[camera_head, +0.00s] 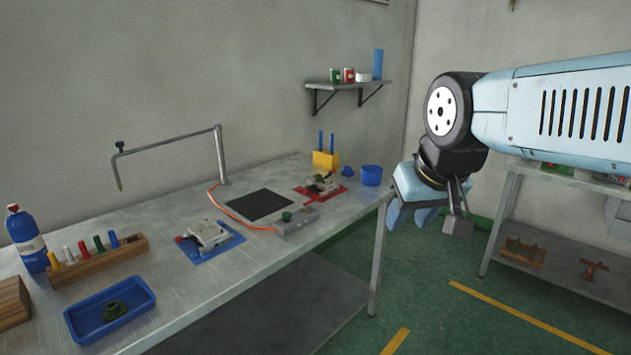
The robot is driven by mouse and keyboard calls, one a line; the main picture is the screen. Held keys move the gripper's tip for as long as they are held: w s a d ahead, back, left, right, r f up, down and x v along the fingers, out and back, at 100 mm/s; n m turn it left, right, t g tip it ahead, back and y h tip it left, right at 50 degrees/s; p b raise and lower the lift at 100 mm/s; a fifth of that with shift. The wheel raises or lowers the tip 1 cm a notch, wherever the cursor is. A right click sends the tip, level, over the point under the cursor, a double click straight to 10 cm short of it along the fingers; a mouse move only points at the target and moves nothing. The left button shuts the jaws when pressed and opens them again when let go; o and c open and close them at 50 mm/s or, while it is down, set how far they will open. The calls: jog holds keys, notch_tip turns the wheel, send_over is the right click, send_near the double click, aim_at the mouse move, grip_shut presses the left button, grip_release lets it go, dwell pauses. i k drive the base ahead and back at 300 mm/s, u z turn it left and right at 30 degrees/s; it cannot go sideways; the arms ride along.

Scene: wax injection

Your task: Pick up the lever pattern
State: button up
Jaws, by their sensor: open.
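No piece is clearly identifiable as the lever pattern. A dark green piece (115,310) lies in the blue tray (80,328) at the front left of the bench. Another small green piece (321,178) shows at an opened metal mould (328,188) on a red mat at the far end; its shape is too small to tell. My gripper (410,216) is open and seems empty, pointing down in the air at the right, beyond the bench's right edge. It is well apart from both green pieces.
A second mould (208,233) sits on a blue mat. A dark plate (258,204), a grey unit (297,222) with an orange hose, a blue cup (372,175), a tool rack (100,261) and a blue bottle (27,240) share the bench (185,285). A bent metal stand (220,155) rises behind.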

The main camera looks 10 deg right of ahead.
aim_at(318, 176)
jog(key=z, duration=0.1)
jog(key=i, duration=1)
jog(key=u, duration=0.1)
